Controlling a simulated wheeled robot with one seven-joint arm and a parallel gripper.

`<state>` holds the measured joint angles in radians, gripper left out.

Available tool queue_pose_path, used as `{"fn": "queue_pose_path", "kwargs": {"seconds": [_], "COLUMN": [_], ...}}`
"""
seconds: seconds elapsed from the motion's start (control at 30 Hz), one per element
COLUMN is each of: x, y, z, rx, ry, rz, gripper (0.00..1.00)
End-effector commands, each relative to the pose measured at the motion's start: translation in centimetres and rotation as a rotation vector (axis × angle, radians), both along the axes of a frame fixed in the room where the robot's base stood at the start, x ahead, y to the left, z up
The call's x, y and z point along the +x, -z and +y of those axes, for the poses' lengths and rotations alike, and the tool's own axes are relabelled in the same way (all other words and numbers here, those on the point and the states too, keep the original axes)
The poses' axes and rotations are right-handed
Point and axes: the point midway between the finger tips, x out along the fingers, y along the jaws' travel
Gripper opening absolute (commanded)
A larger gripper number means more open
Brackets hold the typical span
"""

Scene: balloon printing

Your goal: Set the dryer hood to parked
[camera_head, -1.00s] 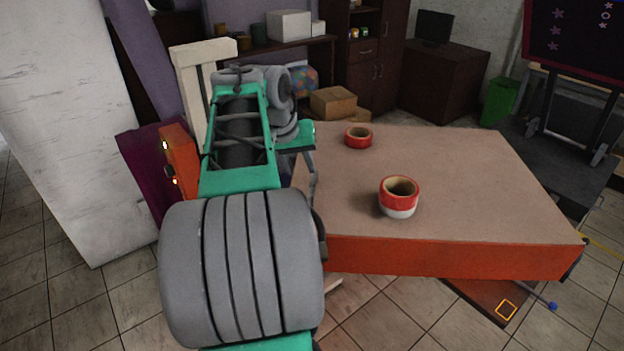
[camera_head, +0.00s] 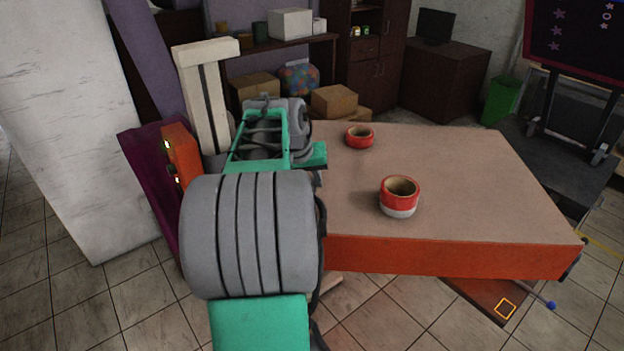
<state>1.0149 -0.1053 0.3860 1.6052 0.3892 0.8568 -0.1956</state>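I cannot make out for certain which thing is the dryer hood. A cream upright post with a crosspiece (camera_head: 207,90) stands behind my arm at the left end of the table. An orange box with small lights (camera_head: 182,160) is beside it, against a dark magenta panel (camera_head: 152,190). My grey and green arm covers the table's left end and the lower part of the post. My gripper does not show; the arm's own links hide its end.
The orange-sided table (camera_head: 460,185) carries a red-and-white tape roll (camera_head: 398,198) and a red roll (camera_head: 360,138). Its right side is clear. Cardboard boxes (camera_head: 334,101) are behind it. A tall white panel (camera_head: 75,130) stands at the left.

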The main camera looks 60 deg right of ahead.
Motion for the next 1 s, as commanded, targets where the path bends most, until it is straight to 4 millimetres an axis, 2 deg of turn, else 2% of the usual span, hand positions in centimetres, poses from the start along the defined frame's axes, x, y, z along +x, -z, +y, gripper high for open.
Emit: {"fn": "queue_pose_path", "kwargs": {"seconds": [0.03, 0.23, 1.0], "x": [0.01, 0.0, -0.03], "y": [-0.01, -0.03, -0.08], "z": [0.01, 0.0, -0.02], "rx": [0.0, 0.0, -0.001], "ry": [0.0, 0.0, 0.001], "rz": [0.0, 0.0, 0.0], "gripper": [0.16, 0.0, 0.0]}}
